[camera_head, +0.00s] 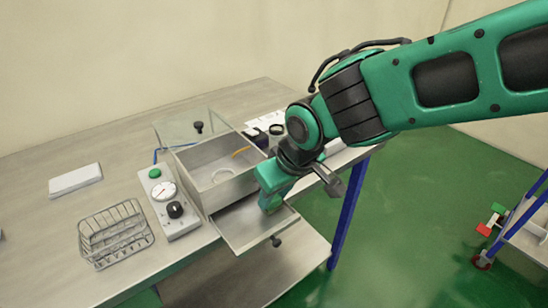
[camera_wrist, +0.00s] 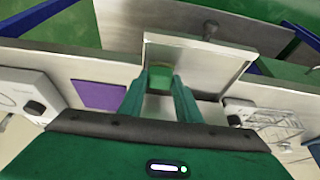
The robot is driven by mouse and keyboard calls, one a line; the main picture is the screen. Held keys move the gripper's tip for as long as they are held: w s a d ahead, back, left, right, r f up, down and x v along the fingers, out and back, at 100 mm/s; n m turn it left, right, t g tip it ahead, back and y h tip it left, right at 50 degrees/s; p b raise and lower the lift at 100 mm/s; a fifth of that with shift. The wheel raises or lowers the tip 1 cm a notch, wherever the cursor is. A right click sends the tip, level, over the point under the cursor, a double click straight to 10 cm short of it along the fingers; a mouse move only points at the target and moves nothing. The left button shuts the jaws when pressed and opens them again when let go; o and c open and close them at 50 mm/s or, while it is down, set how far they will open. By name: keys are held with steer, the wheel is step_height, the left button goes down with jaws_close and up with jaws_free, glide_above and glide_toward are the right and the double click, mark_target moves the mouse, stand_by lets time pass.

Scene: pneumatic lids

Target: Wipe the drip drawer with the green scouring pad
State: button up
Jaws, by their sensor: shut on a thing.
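The drip drawer (camera_head: 243,228) is a shallow metal tray pulled out from the front of the metal box (camera_head: 222,190), with a dark knob on its front. The drawer also shows in the wrist view (camera_wrist: 215,72), knob at its far edge. My gripper (camera_head: 270,205) points down over the drawer's right part. In the wrist view my gripper (camera_wrist: 162,78) is shut on the green scouring pad (camera_wrist: 160,70), a small green piece between the fingertips. The pad is mostly hidden by the fingers. I cannot tell whether it touches the drawer floor.
The box has a clear raised lid (camera_head: 190,128). Left of it stand a control unit (camera_head: 168,203) with a gauge and green button, a wire basket (camera_head: 115,235) and a white block (camera_head: 75,180). Dark jars (camera_head: 276,130) stand behind. A cart (camera_head: 525,230) is at far right.

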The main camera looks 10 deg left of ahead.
step_height(320, 180, up, 3)
steer(key=shift+w+d+f, duration=0.1)
steer(key=shift+d, duration=0.05)
steer(key=shift+r, duration=2.8)
